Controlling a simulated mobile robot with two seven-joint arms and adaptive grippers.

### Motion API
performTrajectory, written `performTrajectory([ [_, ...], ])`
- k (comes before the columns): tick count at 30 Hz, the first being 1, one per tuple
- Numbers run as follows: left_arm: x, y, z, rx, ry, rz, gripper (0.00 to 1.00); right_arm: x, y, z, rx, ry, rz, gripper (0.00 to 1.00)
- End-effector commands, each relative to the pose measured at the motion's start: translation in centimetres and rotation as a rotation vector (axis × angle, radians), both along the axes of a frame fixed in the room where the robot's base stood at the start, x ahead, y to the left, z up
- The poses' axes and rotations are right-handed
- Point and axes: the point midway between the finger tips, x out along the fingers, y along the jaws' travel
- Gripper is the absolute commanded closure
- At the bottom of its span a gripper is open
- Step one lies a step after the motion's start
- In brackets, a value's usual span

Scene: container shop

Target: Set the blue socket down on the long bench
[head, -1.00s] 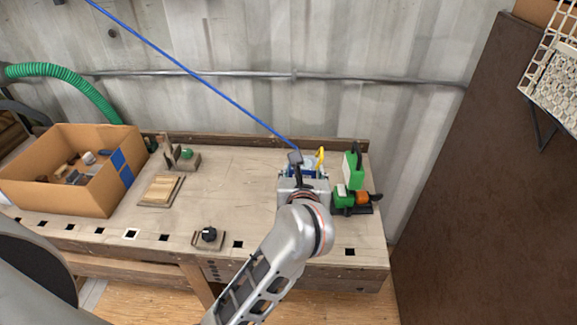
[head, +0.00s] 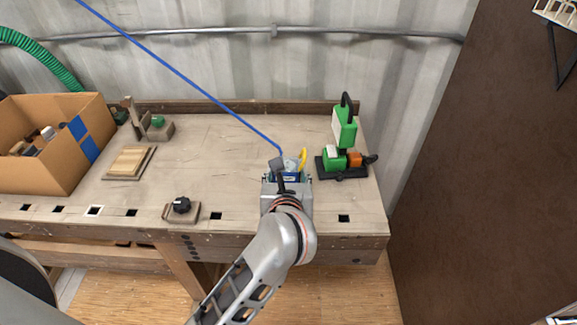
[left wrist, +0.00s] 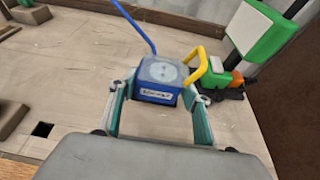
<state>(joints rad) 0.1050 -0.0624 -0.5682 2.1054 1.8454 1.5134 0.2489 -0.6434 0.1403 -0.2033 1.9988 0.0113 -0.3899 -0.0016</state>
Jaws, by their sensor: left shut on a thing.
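The blue socket (left wrist: 160,92) is a blue box with a pale round outlet face on top, a yellow handle on its right and a blue cable running up and away to the left. My left gripper (left wrist: 160,105) is shut on it, one finger on each side. In the head view the socket (head: 291,177) is mostly hidden behind my gripper (head: 287,180). It is over the right part of the long bench (head: 225,150); whether its underside touches the top I cannot tell. My right gripper is not in view.
A green and orange tool (head: 345,158) stands on the bench right of the socket. A cardboard box (head: 60,165), a small wood stack (head: 130,162) and a black-knobbed block (head: 181,207) are to the left. The bench middle is clear.

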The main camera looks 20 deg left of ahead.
Motion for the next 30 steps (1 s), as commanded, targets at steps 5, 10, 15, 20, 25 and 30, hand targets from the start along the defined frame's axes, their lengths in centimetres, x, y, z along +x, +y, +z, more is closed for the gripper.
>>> performTrajectory([
  [5, 0.1, 0.0, -0.5, 0.002, -0.013, 0.000, 1.00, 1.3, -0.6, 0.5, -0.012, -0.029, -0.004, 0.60],
  [10, 0.1, 0.0, -2.0, 0.001, -0.009, -0.001, 1.00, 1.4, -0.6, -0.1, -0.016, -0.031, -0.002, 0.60],
  [15, 0.0, 0.0, -4.3, 0.002, -0.005, 0.000, 1.00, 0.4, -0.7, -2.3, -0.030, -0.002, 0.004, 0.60],
  [20, 0.1, 0.0, -4.8, 0.001, -0.011, 0.000, 1.00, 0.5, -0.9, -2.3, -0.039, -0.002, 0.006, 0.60],
  [25, 0.1, 0.0, -4.4, 0.001, -0.014, 0.000, 1.00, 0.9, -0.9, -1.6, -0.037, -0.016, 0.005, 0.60],
  [30, 0.1, 0.0, -4.8, 0.002, -0.013, 0.000, 1.00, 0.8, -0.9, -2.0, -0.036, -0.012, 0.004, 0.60],
])
